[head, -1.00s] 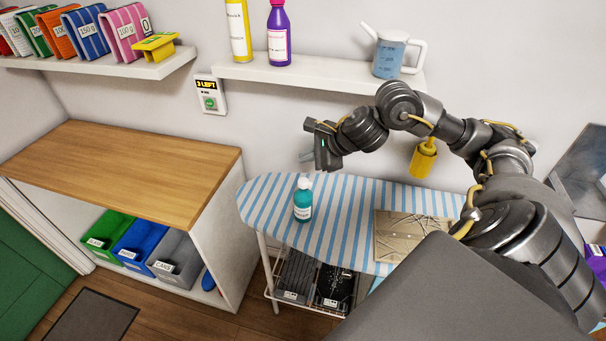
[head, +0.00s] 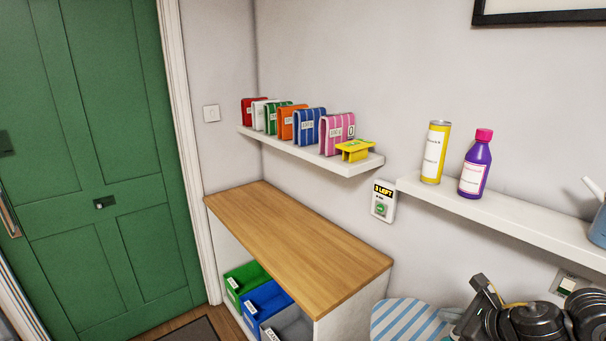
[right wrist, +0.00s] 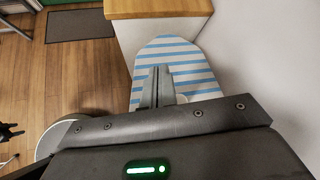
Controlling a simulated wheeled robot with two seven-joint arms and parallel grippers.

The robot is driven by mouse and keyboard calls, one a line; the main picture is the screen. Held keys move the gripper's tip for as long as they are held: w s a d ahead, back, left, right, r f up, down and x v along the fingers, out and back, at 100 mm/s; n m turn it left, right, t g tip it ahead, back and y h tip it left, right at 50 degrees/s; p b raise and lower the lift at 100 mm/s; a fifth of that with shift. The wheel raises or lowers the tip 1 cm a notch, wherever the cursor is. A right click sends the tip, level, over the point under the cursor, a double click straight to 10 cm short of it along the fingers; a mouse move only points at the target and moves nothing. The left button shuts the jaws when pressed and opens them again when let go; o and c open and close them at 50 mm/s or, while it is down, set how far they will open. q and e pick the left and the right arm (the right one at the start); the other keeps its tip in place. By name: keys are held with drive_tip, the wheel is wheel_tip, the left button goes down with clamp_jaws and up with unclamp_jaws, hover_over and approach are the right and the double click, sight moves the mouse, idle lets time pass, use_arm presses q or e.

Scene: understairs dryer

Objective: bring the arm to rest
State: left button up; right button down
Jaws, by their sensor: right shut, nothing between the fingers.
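My right gripper (head: 460,314) shows at the bottom right of the head view, above the end of the blue-and-white striped ironing board (head: 398,319). In the right wrist view its two fingers (right wrist: 157,86) are together with nothing between them. They point over the striped board (right wrist: 182,50), apart from the wooden counter beyond. The rest of my right arm runs off the lower right corner of the head view. My left gripper does not show clearly in either view.
A wooden-topped counter (head: 300,250) with coloured bins below stands left of the board. Wall shelves hold striped bags (head: 310,127), a yellow can (head: 435,152) and a purple bottle (head: 475,164). A green door (head: 100,150) is at left. Floor (right wrist: 80,70) is clear near the mat (right wrist: 80,24).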

drive_tip(key=s+a+f+m+t, duration=0.1)
drive_tip(key=s+a+f+m, duration=0.1)
drive_tip(key=a+f+m, duration=0.7)
drive_tip(key=s+a+f+m+g+h, duration=0.15)
drive_tip(key=s+f+m+g, duration=0.3)
drive_tip(key=s+m, duration=1.05)
drive_tip(key=s+f+m+g+h, duration=0.25)
drive_tip(key=s+f+m, duration=0.55)
drive_tip(key=m, duration=1.1)
wheel_tip(320, 180, down, 23)
drive_tip(key=s+g, duration=0.1)
drive_tip(key=s, duration=0.1)
drive_tip(key=s+d+f+n+g+b, duration=0.1)
drive_tip(key=s+d+f, duration=0.1)
drive_tip(key=s+f, duration=1.5)
drive_tip(key=shift+d+f+g+y, duration=0.3)
drive_tip(key=shift+d+f, duration=0.1)
drive_tip(key=shift+f, duration=0.25)
